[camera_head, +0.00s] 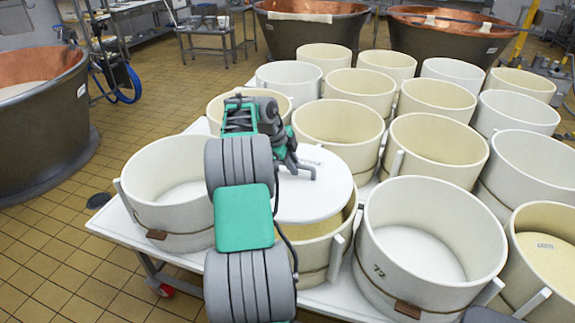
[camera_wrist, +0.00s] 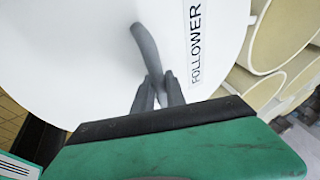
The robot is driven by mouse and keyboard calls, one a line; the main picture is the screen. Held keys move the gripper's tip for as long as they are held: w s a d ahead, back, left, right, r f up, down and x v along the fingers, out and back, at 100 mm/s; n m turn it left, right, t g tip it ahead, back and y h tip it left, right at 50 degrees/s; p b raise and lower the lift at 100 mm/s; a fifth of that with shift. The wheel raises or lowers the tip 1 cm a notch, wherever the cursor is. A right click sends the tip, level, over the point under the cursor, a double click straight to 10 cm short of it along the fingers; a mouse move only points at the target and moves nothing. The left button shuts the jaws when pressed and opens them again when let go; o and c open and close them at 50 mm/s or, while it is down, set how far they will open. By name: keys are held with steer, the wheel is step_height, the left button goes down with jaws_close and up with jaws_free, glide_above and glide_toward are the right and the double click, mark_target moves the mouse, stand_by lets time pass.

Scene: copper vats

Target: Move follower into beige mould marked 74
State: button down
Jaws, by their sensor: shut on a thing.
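The follower (camera_head: 322,190) is a white round disc with a grey handle. In the head view it is over a beige mould (camera_head: 312,254) in the front row, partly covering its opening; whether it touches the rim I cannot tell. The wrist view shows the disc (camera_wrist: 85,50) with the label FOLLOWER. My gripper (camera_head: 308,171) is shut on the follower's handle, and its fingers (camera_wrist: 158,95) show at the handle in the wrist view. My arm hides part of that mould and any number on it. No 74 is readable.
A white mould marked 72 (camera_head: 430,245) stands to the right, and an unmarked-looking white mould (camera_head: 165,190) to the left. Several more white and beige moulds crowd the white table (camera_head: 118,232) behind. Copper vats (camera_head: 40,110) stand beyond.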

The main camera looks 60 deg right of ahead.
steer(key=shift+d+f+b, duration=0.1)
steer(key=shift+f+b, duration=6.5)
steer(key=shift+f, duration=1.05)
steer(key=shift+f+b, duration=0.65)
steer(key=shift+f, duration=0.15)
